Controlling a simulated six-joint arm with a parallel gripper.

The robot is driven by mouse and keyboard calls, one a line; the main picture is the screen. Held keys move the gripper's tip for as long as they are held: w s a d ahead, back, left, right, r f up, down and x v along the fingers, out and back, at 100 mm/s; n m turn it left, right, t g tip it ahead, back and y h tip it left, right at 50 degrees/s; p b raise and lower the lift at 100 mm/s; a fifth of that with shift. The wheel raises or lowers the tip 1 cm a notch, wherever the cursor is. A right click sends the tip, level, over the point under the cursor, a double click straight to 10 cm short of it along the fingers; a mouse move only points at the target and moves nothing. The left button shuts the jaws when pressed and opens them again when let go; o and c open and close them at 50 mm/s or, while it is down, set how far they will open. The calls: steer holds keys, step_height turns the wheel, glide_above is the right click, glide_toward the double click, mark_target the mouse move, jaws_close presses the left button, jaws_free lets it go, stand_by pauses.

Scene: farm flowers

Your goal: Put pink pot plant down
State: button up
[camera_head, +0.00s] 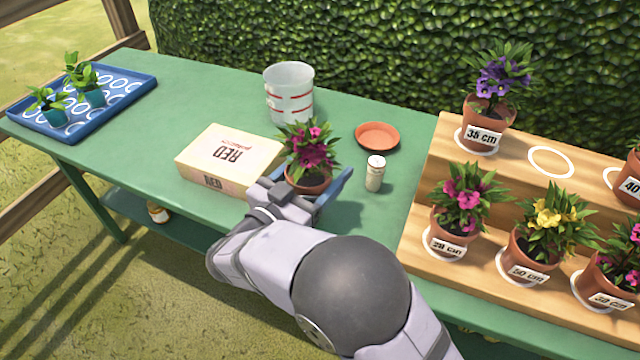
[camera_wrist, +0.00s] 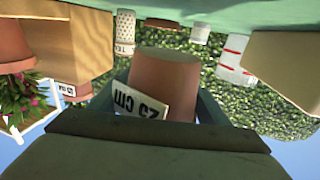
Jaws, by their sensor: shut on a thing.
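The pink pot plant (camera_head: 308,155) is a terracotta pot with dark leaves and magenta flowers. In the wrist view, which looks upside down, the pot (camera_wrist: 163,78) sits between the jaws, with a white label reading 25 cm (camera_wrist: 140,103). The pot looks upright.
A cream box (camera_head: 228,158) stands close to the left. A small shaker (camera_head: 375,173) and a terracotta saucer (camera_head: 378,136) are on the right, a clear bucket (camera_head: 289,92) behind. A wooden stepped stand (camera_head: 500,180) holds several labelled pots and has empty white rings (camera_head: 551,162). A blue tray (camera_head: 118,88) is far left.

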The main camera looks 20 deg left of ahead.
mark_target(321, 182)
steer(key=shift+f+b, duration=0.3)
steer(key=shift+f, duration=1.6)
steer(key=shift+f, duration=0.2)
steer(key=o, duration=1.4)
steer(key=shift+r, duration=0.15)
steer(key=s, duration=0.4)
steer(key=s+a, duration=0.1)
steer(key=s, duration=0.3)
steer(key=s+a, duration=0.1)
steer(key=s, duration=0.3)
steer(key=shift+a, duration=0.15)
steer(key=shift+w, duration=0.1)
